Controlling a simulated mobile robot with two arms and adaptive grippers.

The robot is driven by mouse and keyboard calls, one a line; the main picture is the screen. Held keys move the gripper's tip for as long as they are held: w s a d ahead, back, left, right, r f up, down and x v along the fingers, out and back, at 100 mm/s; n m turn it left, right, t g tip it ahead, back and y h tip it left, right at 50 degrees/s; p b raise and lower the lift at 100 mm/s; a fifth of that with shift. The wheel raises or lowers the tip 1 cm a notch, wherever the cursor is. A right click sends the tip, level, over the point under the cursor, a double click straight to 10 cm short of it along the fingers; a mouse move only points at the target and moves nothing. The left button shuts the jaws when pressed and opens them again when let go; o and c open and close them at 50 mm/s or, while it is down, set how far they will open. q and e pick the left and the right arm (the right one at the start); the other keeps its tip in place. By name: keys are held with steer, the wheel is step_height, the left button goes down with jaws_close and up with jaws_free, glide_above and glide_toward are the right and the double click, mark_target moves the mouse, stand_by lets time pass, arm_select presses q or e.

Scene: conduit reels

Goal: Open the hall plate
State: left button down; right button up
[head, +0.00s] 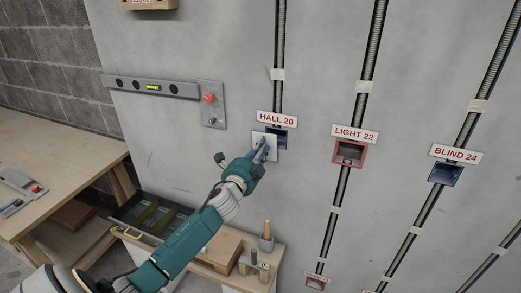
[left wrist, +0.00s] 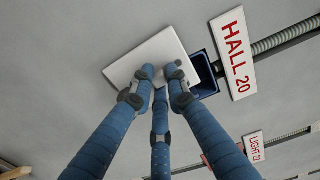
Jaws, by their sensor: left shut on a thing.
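The hall plate (head: 271,152) is a white square cover beside the blue box (head: 281,138) under the HALL 20 label (head: 277,119). The box's dark inside shows to the right of the plate, so it is at least partly uncovered. In the left wrist view the plate (left wrist: 145,58) lies off to the left of the blue box (left wrist: 204,76). My left gripper (head: 262,149) is shut on the plate, its blue fingers at the plate's near side. The fingers hide part of the plate. My right gripper is not in view.
LIGHT 22 (head: 356,134) and BLIND 24 (head: 455,154) boxes sit to the right along conduits. A spirit level (head: 150,88) and a red-button panel (head: 211,104) are on the wall at left. Below stand an open drawer (head: 148,216) and a bench (head: 50,165).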

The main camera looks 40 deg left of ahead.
arm_select(q)
steer(key=c, duration=1.7)
jaws_free()
steer(key=shift+d, duration=0.15)
steer(key=v, duration=1.2)
steer(key=shift+w, duration=0.1)
